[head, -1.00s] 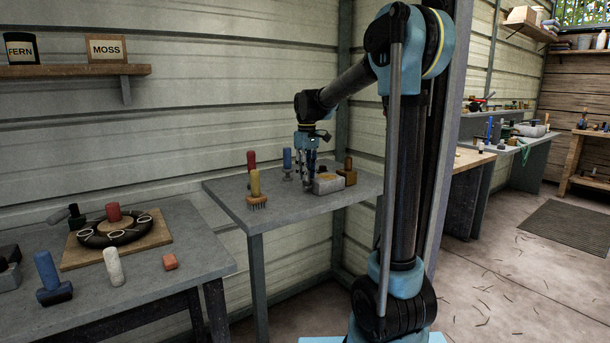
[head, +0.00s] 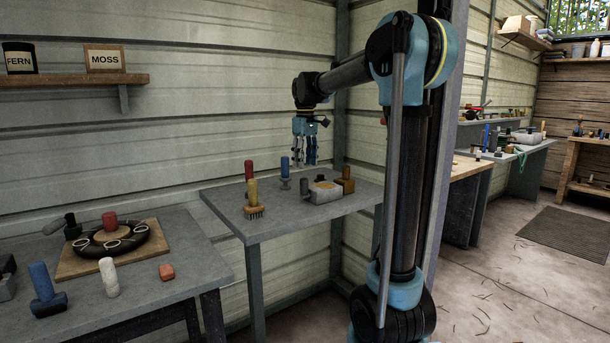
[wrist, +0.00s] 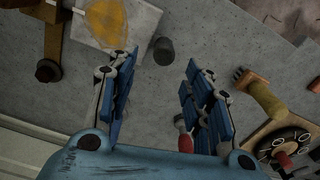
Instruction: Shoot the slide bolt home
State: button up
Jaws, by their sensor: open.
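I cannot clearly make out which part is the slide bolt. A pale grey box (head: 326,190) with a yellow-tan top stands on the middle grey table, and it also shows in the wrist view (wrist: 140,18). A dark grey round peg (head: 304,187) stands just left of the box; the wrist view shows the peg (wrist: 163,51) apart from both fingers. I cannot tell whether the peg joins the box. My gripper (head: 306,162) is open and empty, above the table over the peg and box. The wrist view shows its spread fingers (wrist: 160,68).
A wooden block (head: 346,184) with a dark knob stands right of the box. Blue-handled (head: 285,170), red-handled (head: 249,172) and yellow-handled (head: 253,195) tools stand to the left. The table's front right is clear. A second table (head: 190,265) is at left front.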

jog(key=shift+r, duration=1.9)
jog(key=s+d+f+m+t, duration=0.1)
jog(key=s+d+f+m, duration=0.1)
jog(key=s+d+f, duration=0.55)
jog(key=s+d+f+m, duration=0.2)
jog(key=s+f, duration=0.3)
jog(key=s, duration=0.6)
jog(key=s+d+f+m+t, duration=0.1)
jog(key=s+d+f+m, duration=0.1)
jog(key=s+d+f, duration=0.55)
jog(key=s+f+m, duration=0.2)
jog(key=s+f, duration=0.7)
jog(key=shift+s+a+f+m, duration=0.25)
jog(key=shift+f+m, duration=0.1)
jog(key=shift+m, duration=0.05)
